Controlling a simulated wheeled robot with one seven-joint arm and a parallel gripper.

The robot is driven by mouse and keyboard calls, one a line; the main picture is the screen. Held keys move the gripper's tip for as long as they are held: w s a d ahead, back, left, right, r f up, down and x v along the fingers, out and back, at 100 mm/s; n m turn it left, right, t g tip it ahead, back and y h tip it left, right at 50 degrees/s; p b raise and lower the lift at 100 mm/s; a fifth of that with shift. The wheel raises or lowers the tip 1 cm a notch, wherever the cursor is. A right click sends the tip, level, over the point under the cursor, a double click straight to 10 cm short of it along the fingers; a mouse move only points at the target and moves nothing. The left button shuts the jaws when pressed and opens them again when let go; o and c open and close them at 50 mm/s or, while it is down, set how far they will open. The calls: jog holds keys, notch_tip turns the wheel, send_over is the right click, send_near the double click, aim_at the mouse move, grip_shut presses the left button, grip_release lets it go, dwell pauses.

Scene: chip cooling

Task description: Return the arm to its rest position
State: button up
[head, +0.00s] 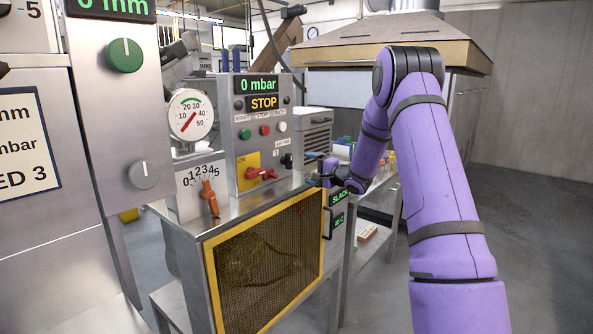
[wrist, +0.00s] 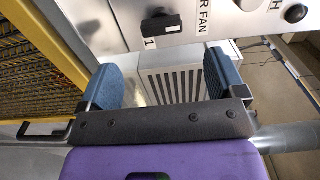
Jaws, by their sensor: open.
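My purple arm (head: 437,180) rises at the right of the head view, bends at its top joint and reaches down toward the machine. My gripper (head: 318,172) is at the right end of the control panel, near its lower corner, small in this view. In the wrist view my gripper (wrist: 162,80) has its two blue finger pads wide apart with nothing between them. Behind the gap is a light box with dark vent slots (wrist: 172,84). I cannot tell the exact distance to the panel.
The control panel (head: 262,130) shows 0 mbar and STOP. Below are an orange lever (head: 209,198) and a yellow-framed mesh guard (head: 265,262). A round gauge (head: 191,115) stands left. A hood (head: 390,43) hangs behind my arm. The floor at right (head: 540,250) is clear.

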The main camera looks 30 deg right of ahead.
jog(key=s+a+r+n+g+y, duration=0.2)
jog(key=s+a+r+n+g, duration=0.3)
jog(key=s+a, duration=0.55)
jog(key=s+a+r+n+g+y, duration=0.2)
jog(key=s+a+r+n+g, duration=0.4)
jog(key=a, duration=0.7)
jog(key=s+a+r+g+h, duration=0.1)
jog(key=s+a+h, duration=0.15)
jog(key=s, duration=0.55)
jog(key=s+a+r+g+h, duration=0.1)
jog(key=s+a+r, duration=0.15)
jog(key=s, duration=0.55)
jog(key=s+d+f+n+h, duration=0.1)
jog(key=s+h, duration=0.2)
jog(key=s, duration=0.5)
jog(key=s+d+f+n+t+h, duration=0.1)
jog(key=s+d+h, duration=0.1)
jog(key=s, duration=0.6)
jog(key=shift+d+f+n+h, duration=0.15)
jog(key=shift+d+n+h, duration=0.2)
jog(key=shift+h, duration=0.5)
jog(key=shift+o, duration=0.4)
